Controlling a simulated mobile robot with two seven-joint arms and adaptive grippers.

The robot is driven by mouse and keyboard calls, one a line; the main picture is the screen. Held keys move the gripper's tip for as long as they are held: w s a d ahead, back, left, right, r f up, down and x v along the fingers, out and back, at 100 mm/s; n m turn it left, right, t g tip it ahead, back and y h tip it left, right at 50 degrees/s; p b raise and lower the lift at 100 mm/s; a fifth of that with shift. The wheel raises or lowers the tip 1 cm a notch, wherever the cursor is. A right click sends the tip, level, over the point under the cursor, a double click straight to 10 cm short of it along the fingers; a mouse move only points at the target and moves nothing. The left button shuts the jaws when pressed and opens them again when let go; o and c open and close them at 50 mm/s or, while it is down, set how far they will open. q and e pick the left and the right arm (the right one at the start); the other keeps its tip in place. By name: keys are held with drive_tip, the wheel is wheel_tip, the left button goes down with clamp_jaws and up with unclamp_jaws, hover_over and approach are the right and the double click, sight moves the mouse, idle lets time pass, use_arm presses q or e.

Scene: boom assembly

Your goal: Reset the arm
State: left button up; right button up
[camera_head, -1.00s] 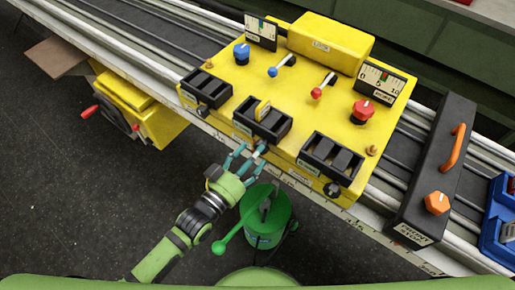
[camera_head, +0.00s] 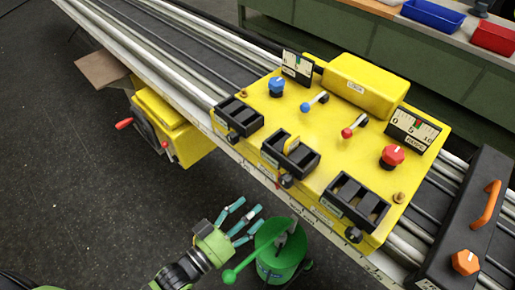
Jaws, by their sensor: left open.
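My left gripper (camera_head: 240,222) is green with teal fingers. It is open and empty, at the lower middle of the head view, in front of the yellow control panel (camera_head: 335,125). Its fingers point up and right and are apart from the panel. The panel carries a blue knob (camera_head: 277,86), a blue-tipped lever (camera_head: 308,106), a red-tipped lever (camera_head: 350,130), a red knob (camera_head: 391,156) and two dial gauges. Three black slotted blocks line its front, and the middle one (camera_head: 290,153) has a yellow piece in it. My right gripper is not in view.
A green canister (camera_head: 280,262) with a green handle stands just right of my left gripper. A black box (camera_head: 470,225) with an orange handle and orange knob sits on the rails at right. A yellow box (camera_head: 172,130) hangs below the rails. Blue (camera_head: 432,14) and red (camera_head: 494,37) trays lie behind.

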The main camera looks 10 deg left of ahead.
use_arm(q)
drive_tip(key=shift+f, duration=0.1)
drive_tip(key=s+a+f+n+g+y, duration=0.15)
drive_tip(key=a+f+y, duration=0.3)
drive_tip(key=f, duration=0.85)
drive_tip(key=s+a+f+n+g+y, duration=0.1)
drive_tip(key=s+a+f+g+y, duration=0.15)
drive_tip(key=a+f, duration=0.75)
drive_tip(key=s+f+n+g+y+b, duration=0.1)
drive_tip(key=s+f+g+y, duration=0.2)
drive_tip(key=s+f+g, duration=0.6)
drive_tip(key=s+f, duration=1.2)
drive_tip(key=s, duration=0.2)
drive_tip(key=shift+s+a+f+g+y+b, duration=0.15)
drive_tip(key=shift+s+a+g+y+b, duration=0.15)
drive_tip(key=shift+s+a, duration=0.1)
